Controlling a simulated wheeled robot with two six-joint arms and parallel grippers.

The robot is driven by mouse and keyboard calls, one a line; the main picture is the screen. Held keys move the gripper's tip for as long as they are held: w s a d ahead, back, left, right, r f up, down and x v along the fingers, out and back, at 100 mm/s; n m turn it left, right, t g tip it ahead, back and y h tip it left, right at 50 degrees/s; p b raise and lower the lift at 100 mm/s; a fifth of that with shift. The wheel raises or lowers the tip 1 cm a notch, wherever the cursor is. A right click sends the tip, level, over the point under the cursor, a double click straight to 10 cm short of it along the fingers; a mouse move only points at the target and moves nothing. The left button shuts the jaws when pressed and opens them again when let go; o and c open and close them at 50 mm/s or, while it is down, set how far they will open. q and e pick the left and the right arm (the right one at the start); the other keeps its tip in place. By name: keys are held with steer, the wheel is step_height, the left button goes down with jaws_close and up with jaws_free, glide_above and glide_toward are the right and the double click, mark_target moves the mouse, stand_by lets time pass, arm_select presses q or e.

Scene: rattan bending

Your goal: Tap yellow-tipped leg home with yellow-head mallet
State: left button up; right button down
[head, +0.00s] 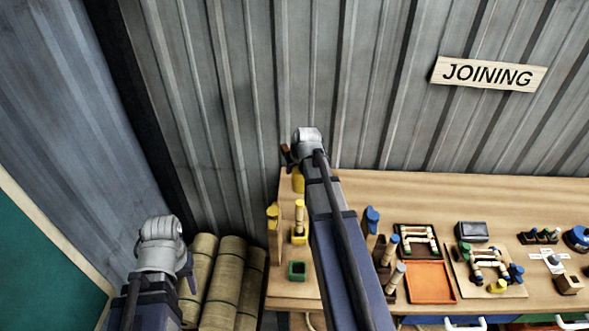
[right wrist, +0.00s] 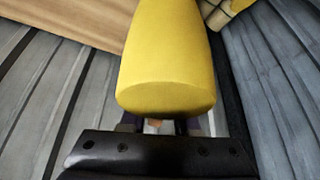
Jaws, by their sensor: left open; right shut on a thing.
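My right gripper (head: 291,152) is shut on the yellow-head mallet, high at the left end of the bench. The mallet's yellow head (head: 298,181) hangs just below the gripper, and its handle is mostly hidden. In the right wrist view the yellow head (right wrist: 168,60) fills the middle and covers the fingertips. Below it in the head view, a pale wooden leg (head: 299,216) stands upright in a yellow block (head: 299,238); I cannot clearly make out its tip. My left gripper (head: 188,273) is open and empty at the lower left, off the bench.
A wooden upright with a yellow top (head: 273,217) stands left of the leg. A green square holder (head: 297,270) is in front. Blue-tipped legs (head: 391,246), an orange tray (head: 428,281) and assembled frames lie right. Rattan rolls (head: 226,275) stand beside the bench. A corrugated wall is behind.

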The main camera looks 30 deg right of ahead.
steer(key=shift+f+b, duration=1.9)
steer(key=shift+b, duration=0.05)
steer(key=shift+f, duration=0.1)
step_height(320, 180, down, 4)
steer(key=b, duration=0.3)
steer(key=shift+r+b, duration=0.25)
steer(key=shift+b, duration=0.05)
steer(key=shift+r, duration=0.1)
steer(key=shift+r+p, duration=1.65)
steer(key=shift+p, duration=0.1)
steer(key=shift+f, duration=0.1)
steer(key=shift+f+b, duration=0.3)
steer(key=shift+b, duration=0.1)
steer(key=shift+r+p, duration=0.3)
steer(key=shift+r, duration=0.05)
